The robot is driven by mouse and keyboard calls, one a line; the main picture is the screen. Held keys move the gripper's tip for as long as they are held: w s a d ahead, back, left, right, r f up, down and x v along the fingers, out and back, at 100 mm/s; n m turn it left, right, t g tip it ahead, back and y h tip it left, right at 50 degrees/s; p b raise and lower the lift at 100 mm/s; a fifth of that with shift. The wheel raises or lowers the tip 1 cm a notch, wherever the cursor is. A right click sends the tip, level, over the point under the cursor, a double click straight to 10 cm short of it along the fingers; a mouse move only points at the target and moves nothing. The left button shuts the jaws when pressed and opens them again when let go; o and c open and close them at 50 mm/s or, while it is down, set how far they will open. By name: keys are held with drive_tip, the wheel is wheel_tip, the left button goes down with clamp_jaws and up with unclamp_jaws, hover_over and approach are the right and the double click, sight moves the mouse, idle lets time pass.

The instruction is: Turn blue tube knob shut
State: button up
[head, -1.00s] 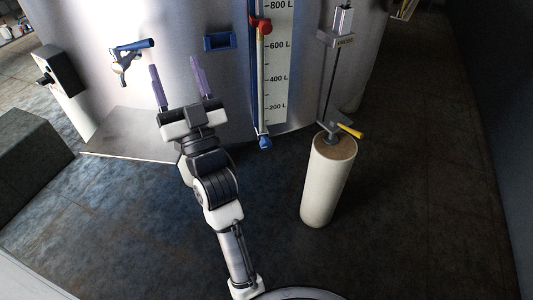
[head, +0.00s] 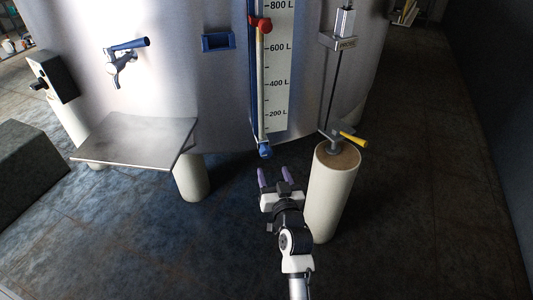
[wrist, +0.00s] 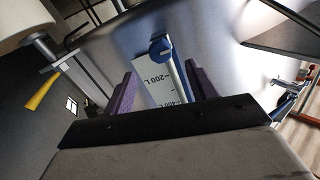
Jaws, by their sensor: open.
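The blue tube knob (head: 265,150) sits at the bottom end of the level tube, on the front of the steel tank (head: 205,80). In the wrist view the blue knob (wrist: 161,47) shows beyond and between my fingers, with the tube running down from it in the picture. My gripper (head: 272,175) has two purple fingers, open and empty. It is just below the knob in the head view and apart from it. In the wrist view the fingers (wrist: 161,90) stand either side of the tube and scale. Which way the knob is turned is hard to tell.
A cream tank leg (head: 330,200) with a yellow lever (head: 352,138) above it stands close right of my gripper. A metal shelf (head: 140,138) juts out at left, below a blue-handled tap (head: 127,55). A red knob (head: 260,22) is higher on the tube.

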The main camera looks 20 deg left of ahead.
sight(267, 155)
drive_tip(key=x, duration=0.9)
drive_tip(key=c, duration=1)
drive_tip(key=shift+r, duration=0.1)
